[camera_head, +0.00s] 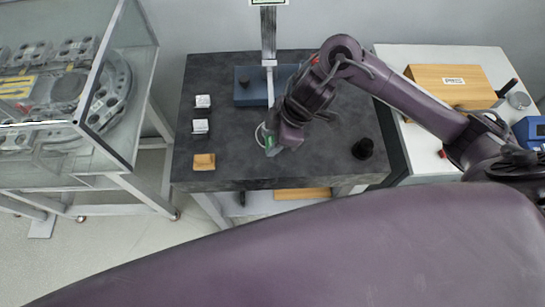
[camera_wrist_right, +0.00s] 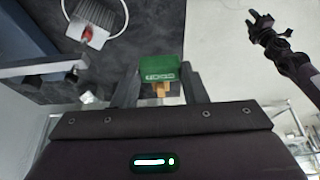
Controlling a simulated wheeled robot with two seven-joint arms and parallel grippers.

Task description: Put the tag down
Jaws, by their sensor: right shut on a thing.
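The green tag (camera_wrist_right: 160,68), with white lettering on its face, is between the fingertips of my right gripper (camera_wrist_right: 160,80). In the head view the right gripper (camera_head: 273,142) is over the middle of the dark table, with a bit of green at its tip. The gripper is shut on the tag. I cannot tell whether the tag touches the table. A dark gripper, seemingly my left one (camera_wrist_right: 260,22), shows at the upper right of the wrist view; its jaws are too small to judge.
The dark table (camera_head: 230,180) carries two pale blocks (camera_head: 201,113), a wooden block (camera_head: 204,161), a black knob (camera_head: 363,148) and a blue base (camera_head: 246,88) with an upright post. A glass case (camera_head: 95,130) stands left; a white table (camera_head: 420,145) stands right.

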